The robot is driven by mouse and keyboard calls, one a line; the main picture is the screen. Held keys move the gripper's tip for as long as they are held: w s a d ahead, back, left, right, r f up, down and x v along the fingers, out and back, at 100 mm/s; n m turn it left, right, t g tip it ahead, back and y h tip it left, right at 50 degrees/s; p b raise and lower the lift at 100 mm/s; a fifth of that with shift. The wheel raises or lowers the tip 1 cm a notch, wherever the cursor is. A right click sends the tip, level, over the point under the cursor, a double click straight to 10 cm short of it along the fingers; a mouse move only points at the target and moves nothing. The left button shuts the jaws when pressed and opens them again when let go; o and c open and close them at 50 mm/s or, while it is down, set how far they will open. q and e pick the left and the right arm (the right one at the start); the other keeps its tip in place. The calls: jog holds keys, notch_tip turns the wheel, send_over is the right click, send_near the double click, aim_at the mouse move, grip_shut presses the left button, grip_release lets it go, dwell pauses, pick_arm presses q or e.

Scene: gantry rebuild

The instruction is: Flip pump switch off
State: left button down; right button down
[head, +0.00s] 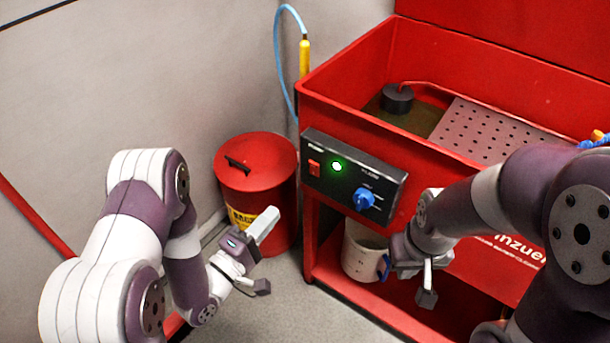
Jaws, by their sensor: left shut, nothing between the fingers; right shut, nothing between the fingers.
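The control panel (350,183) is a black box on the front of a red parts washer. A small red switch (314,168) sits at its left end; its rocker position is too small to tell. A green lamp (337,167) beside it is lit, and a blue knob (364,199) is to the right. My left gripper (264,223) is shut and empty, left of and below the panel, in front of a red can and apart from the switch. My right gripper (406,268) is shut, below and right of the panel, with its fingertips hard to make out.
The red washer basin (345,85) holds a dark pump (397,97) and a perforated grey plate (490,130). A lidded red can (257,165) stands left of the panel. A white container (360,245) sits on the lower shelf. A blue hose (278,50) hangs behind.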

aim_at(314, 167)
pick_arm(q)
jog(key=b+x, duration=0.1)
jog(key=x, duration=1.1)
jog(key=shift+w+d, duration=0.25)
jog(key=shift+w, duration=0.05)
jog(key=shift+w+r, duration=0.1)
